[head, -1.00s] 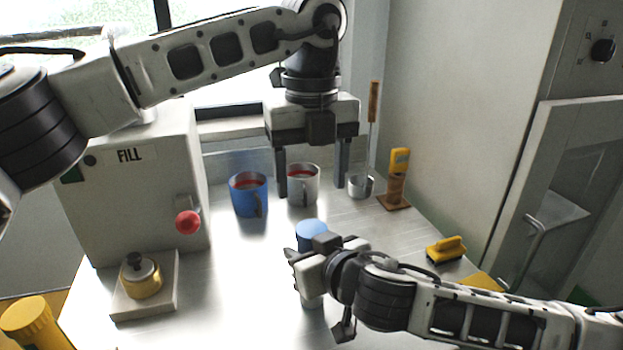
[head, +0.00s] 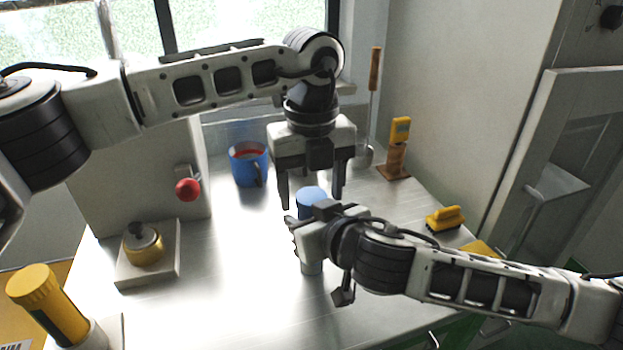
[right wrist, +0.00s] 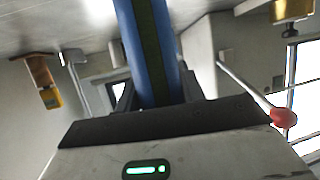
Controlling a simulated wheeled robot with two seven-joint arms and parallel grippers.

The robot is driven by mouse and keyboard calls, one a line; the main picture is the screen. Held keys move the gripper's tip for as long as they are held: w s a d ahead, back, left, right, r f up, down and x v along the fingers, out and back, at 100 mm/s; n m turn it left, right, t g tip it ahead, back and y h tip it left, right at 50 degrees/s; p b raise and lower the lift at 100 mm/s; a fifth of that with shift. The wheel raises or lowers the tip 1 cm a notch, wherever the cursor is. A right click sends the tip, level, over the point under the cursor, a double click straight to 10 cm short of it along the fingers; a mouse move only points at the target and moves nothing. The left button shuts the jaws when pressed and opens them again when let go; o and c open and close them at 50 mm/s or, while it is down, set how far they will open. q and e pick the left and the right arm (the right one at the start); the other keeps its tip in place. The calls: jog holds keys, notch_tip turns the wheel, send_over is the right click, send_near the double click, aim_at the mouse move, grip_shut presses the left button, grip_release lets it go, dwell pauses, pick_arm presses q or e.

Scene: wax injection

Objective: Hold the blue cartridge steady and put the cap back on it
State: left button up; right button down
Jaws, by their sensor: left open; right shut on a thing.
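The blue cartridge stands upright in my right gripper (head: 310,240). Its round blue top (head: 312,196) shows above the gripper and a pale lower end shows below it; the middle is hidden by the hand. In the right wrist view the blue cartridge body (right wrist: 142,40), with a dark green stripe, runs between the fingers. My left gripper (head: 310,203) is open and empty, pointing down, with its fingers on either side of the blue top in the picture. I cannot tell the gap in depth. I cannot tell whether the blue top is the cap.
A blue mug (head: 248,166) with red contents stands behind. A brass pot (head: 143,246) sits on a pale block at left, with a yellow-capped cylinder (head: 48,298) in front. A yellow brush (head: 445,219) and a yellow gauge (head: 400,130) are at right. The metal table's middle is mostly clear.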

pick_arm(q)
jog(key=c, duration=1.1)
jog(key=m, duration=0.3)
jog(key=o, duration=1.1)
jog(key=shift+r, duration=0.15)
jog(key=shift+r, duration=2.15)
